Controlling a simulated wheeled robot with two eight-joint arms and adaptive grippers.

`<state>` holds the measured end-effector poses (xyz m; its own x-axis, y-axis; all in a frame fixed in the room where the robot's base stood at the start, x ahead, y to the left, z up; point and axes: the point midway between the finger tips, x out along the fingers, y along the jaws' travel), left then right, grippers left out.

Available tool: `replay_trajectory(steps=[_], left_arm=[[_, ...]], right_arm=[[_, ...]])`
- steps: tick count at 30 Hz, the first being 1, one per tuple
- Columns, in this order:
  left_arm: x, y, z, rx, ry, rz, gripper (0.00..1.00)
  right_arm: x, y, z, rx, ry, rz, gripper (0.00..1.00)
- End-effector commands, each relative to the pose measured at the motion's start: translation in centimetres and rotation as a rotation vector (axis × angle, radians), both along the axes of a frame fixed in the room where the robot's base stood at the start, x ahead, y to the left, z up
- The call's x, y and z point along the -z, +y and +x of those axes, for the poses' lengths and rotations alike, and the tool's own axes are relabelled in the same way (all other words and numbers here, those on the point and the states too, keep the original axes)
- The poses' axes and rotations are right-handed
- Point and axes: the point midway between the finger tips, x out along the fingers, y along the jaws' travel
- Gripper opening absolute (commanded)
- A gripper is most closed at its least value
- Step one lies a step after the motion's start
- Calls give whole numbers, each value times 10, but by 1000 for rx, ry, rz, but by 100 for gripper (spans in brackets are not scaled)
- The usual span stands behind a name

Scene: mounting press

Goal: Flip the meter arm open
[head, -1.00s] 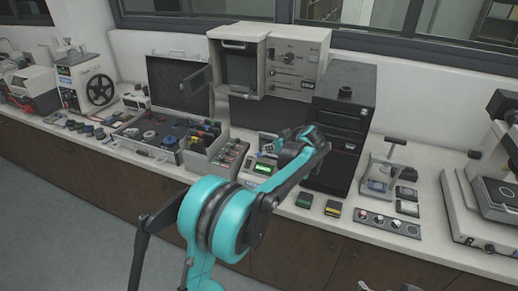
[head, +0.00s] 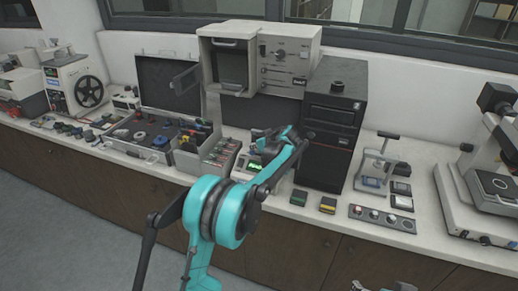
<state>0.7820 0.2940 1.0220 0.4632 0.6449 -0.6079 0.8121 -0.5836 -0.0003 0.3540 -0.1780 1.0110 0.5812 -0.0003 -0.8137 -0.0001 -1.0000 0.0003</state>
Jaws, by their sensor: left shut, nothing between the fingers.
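A small dark meter with a lit green display (head: 254,165) sits on the bench in the middle of the head view. My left gripper (head: 262,141) is just above and behind the display, at the end of my teal arm. Its fingers are small and dark here and look closed, with nothing seen between them. The gripper and forearm hide part of the meter, so I cannot make out its arm or whether the gripper touches it. Small grey parts, probably of my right gripper (head: 384,287), show at the bottom edge; their fingers are not clear.
A black tower cabinet (head: 325,150) stands close to the right of my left gripper. A grey box (head: 185,157) with several coloured items is to the left. Small green (head: 298,197) and yellow (head: 328,205) blocks lie on the front bench, near a strip with knobs (head: 382,218).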

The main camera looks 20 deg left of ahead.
Motion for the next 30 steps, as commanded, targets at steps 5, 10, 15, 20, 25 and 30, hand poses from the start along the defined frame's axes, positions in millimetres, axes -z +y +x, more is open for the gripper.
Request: replay_trajectory(steps=[5,10,15,20,25,30], left_arm=[[12,13,9,-1,-1,0,0],[14,16,11,0,0,0,0],[14,16,11,0,0,0,0],[14,15,11,-3,0,0,0],[14,15,7,-34,1,1,0],[14,15,4,-61,0,0,0]], right_arm=[[7,0,0,0,0,0,100],[7,0,0,0,0,0,100],[7,0,0,0,0,0,100],[7,0,0,0,0,0,100],[4,0,0,0,0,0,100],[3,0,0,0,0,0,100]])
